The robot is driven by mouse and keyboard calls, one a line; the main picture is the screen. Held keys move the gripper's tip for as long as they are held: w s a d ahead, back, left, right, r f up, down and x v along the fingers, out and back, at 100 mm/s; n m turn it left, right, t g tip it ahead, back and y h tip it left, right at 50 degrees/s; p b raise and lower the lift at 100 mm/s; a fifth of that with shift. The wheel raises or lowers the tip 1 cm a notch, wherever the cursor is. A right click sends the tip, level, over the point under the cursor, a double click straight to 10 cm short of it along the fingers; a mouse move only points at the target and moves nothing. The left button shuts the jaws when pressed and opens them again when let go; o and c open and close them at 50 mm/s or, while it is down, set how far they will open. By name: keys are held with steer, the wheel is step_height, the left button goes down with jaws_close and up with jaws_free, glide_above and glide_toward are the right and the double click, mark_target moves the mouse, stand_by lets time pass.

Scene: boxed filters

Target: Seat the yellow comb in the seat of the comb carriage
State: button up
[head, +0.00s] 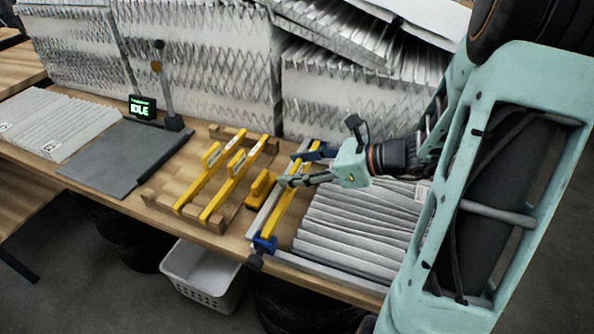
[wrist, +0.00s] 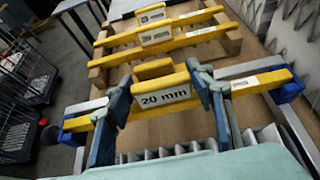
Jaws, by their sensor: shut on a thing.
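The yellow comb (head: 283,212) is a long bar with a raised handle marked "20 mm", which shows in the wrist view (wrist: 163,92). My gripper (head: 293,170) is shut on this handle, one finger at each end of it in the wrist view (wrist: 163,96). The comb carriage has blue end blocks (head: 264,243), also seen in the wrist view (wrist: 289,88), and a grey rail beside the pleated filter. The comb's ends line up with the blue blocks and lie at or just over them. I cannot tell whether the bar rests fully down in the seat.
A wooden rack (head: 216,223) holds two more yellow combs to the left. A small yellow block (head: 259,187) stands between rack and carriage. The pleated filter (head: 345,235) lies right of the carriage. A white basket (head: 205,277) sits below the bench.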

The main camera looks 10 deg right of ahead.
steer(key=o, duration=1.3)
steer(key=shift+s+r, duration=0.1)
steer(key=v, duration=1.2)
